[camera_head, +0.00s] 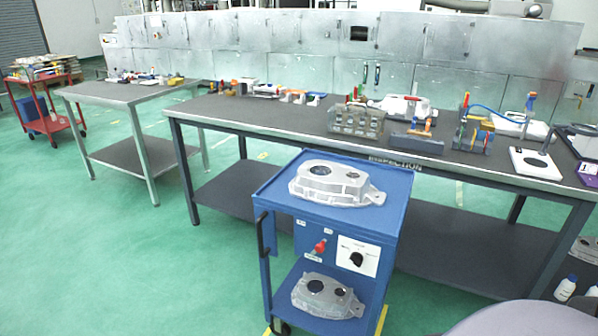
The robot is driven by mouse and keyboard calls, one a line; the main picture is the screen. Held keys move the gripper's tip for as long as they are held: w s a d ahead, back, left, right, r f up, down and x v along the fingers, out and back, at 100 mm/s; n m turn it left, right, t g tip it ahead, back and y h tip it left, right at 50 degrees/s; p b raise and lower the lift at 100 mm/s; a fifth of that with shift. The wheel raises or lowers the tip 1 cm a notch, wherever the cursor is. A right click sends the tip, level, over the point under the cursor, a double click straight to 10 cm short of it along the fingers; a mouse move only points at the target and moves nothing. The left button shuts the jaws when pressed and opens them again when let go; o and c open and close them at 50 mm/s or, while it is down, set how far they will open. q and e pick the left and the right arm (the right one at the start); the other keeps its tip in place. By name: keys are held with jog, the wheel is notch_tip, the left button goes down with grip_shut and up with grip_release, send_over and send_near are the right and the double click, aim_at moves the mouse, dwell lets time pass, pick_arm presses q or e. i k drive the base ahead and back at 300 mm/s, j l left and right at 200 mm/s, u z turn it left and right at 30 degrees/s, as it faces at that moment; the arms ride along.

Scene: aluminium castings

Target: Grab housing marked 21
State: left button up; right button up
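A grey aluminium housing (330,184) lies flat on the top of a blue cart (257,192) in the middle of the view. It has round dark openings and a lug at its right end. A second, similar housing (322,299) lies on the cart's lower shelf, partly in the shade of the top. I cannot read a number on either housing. Neither of my grippers shows in this view.
A long inspection table (225,115) with several fixtures and tools stands close behind the cart. A smaller grey table (118,92) and a red cart (42,100) are at the left. Green floor (120,265) is clear left of the blue cart. Bottles (565,289) stand at the lower right.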

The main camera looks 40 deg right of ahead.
aim_at(320, 182)
jog(key=i+l+u, duration=0.1)
jog(key=i+u, duration=0.2)
jog(key=i, duration=0.85)
jog(key=i+z, duration=0.1)
jog(key=i, duration=0.45)
jog(key=i+j+z, duration=0.15)
jog(key=i, duration=0.4)
jog(key=i+z, duration=0.35)
jog(key=i, duration=0.15)
jog(key=i+z, duration=0.5)
jog(key=z, duration=2.35)
